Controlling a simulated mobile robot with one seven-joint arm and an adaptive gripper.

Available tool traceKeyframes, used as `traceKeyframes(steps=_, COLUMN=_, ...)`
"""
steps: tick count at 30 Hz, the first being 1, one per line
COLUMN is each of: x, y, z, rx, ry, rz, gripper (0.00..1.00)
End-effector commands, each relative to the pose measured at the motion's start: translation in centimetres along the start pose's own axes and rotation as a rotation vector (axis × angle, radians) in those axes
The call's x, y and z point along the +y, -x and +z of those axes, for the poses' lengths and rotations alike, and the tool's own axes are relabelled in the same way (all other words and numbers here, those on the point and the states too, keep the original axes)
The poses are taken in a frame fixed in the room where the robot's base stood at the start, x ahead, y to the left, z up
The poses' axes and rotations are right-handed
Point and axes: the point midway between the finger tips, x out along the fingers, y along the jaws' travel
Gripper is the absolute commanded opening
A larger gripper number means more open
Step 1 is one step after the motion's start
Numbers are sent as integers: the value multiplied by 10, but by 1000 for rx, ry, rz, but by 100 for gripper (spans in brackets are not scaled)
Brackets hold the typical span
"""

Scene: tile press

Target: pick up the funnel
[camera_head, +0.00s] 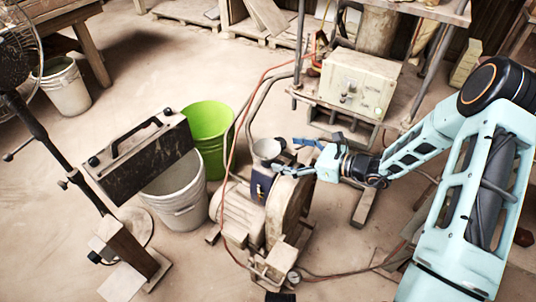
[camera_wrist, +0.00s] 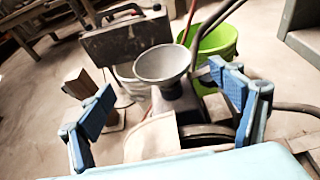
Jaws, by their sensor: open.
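The funnel (camera_wrist: 162,63) is a grey cone with a wide round mouth facing up. In the wrist view it sits on top of a dark part of the machine, ahead of my gripper (camera_wrist: 161,85) and roughly between its two blue fingers. In the head view the funnel (camera_head: 267,148) is just left of my gripper (camera_head: 287,155). The fingers are spread wide with nothing between them. The funnel's lower end is hidden, and I cannot tell whether a finger touches it.
The press machine (camera_head: 290,208) stands below my gripper. A green bucket (camera_head: 209,131), a white bucket (camera_head: 183,207) and a dark case (camera_head: 140,160) are to the left. A control box (camera_head: 357,85) is behind. A red hose (camera_head: 233,150) runs beside the machine.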

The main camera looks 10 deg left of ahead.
Motion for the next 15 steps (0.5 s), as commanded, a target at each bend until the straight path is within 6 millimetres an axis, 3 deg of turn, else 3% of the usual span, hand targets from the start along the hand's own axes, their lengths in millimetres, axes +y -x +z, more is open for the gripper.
traceKeyframes(steps=3, x=0, y=-22, z=-2, rx=0, ry=2, rz=3, gripper=85)
traceKeyframes(steps=11, x=0, y=-44, z=-3, rx=0, ry=3, rz=2, gripper=85)
traceKeyframes(steps=15, x=-2, y=-65, z=-8, rx=1, ry=3, rz=4, gripper=85)
